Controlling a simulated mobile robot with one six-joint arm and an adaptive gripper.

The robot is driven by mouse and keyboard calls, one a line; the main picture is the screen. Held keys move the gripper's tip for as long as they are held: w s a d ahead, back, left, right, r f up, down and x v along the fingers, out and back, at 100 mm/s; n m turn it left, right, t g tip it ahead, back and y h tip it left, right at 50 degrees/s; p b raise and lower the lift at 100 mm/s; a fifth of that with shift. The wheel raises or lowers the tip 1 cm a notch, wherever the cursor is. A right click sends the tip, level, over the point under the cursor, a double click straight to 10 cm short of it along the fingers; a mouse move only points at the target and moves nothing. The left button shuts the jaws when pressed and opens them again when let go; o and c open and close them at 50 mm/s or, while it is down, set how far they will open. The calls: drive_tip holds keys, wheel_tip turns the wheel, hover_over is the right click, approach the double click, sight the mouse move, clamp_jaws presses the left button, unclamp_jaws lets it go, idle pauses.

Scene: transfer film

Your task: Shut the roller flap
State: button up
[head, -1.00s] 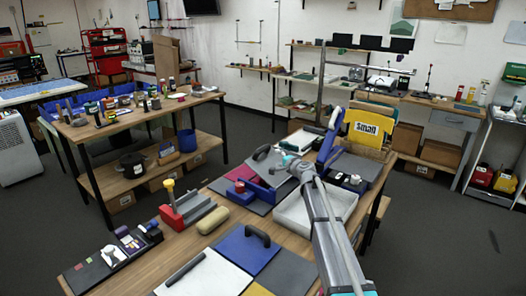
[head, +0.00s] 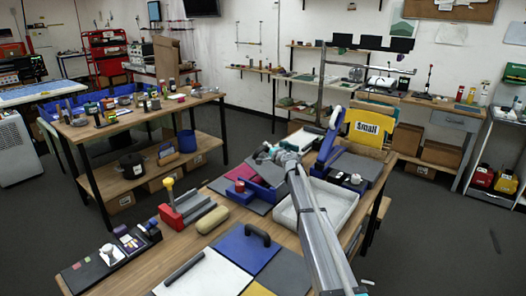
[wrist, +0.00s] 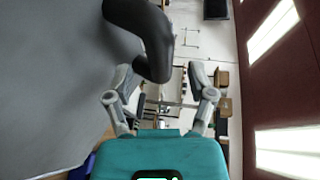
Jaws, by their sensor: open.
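The roller flap (head: 268,174) is a grey tilted panel on a blue-sided unit on the near bench, partly hidden by my arm. In the wrist view a large grey surface (wrist: 50,80), apparently the flap, fills the left side. Its dark curved handle (wrist: 152,38) reaches down from the top. My gripper (wrist: 160,86) is open, with its fingers spread. The handle's lower end appears between the fingertips in the picture; I cannot tell whether it touches them. In the head view my gripper (head: 268,153) is at the flap's upper edge.
A white tray (head: 345,205) lies right of the unit, under my arm. A blue hooked device (head: 330,143) stands behind it. Coloured panels (head: 245,247) cover the front.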

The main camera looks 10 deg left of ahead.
sight(265, 149)
drive_tip(key=shift+x, duration=1.7)
clamp_jaws()
